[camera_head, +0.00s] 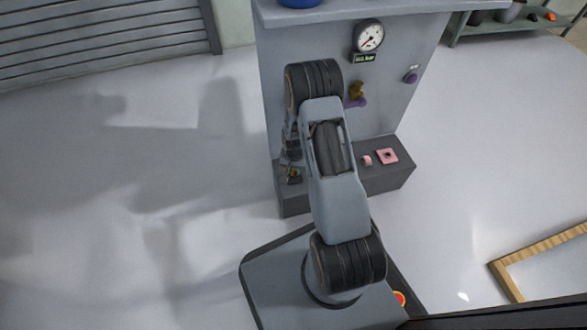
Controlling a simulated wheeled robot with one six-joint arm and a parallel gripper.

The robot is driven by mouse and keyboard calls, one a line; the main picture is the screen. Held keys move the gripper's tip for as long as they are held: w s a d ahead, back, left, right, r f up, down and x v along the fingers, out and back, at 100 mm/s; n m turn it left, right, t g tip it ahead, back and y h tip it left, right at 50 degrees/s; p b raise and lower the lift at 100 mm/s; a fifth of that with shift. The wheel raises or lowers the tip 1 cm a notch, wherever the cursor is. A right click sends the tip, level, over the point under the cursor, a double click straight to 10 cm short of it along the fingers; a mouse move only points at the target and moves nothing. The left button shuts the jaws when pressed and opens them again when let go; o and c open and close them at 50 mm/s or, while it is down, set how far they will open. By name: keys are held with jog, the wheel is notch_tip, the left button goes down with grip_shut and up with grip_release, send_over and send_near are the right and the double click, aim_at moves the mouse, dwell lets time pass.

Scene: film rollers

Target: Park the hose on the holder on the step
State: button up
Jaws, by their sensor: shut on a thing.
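My gripper (294,175) is at the left end of the dark grey step (346,186), small in view and partly hidden by my own wrist. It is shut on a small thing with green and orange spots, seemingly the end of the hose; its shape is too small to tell. No length of hose shows clearly. A pink square piece with a dark centre (388,156), which looks like the holder, sits on the right part of the step. A smaller pink piece (367,160) is just left of it. My gripper is apart from both, to their left.
Behind the step a grey panel (392,100) carries a gauge (369,36), a small display (365,58), a brass valve with purple handle (357,93) and a purple knob (411,75). My forearm covers the step's middle. A wooden frame (535,258) lies at right.

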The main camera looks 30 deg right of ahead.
jog(key=shift+f, duration=0.25)
jog(key=o, duration=1.1)
jog(key=shift+r, duration=0.1)
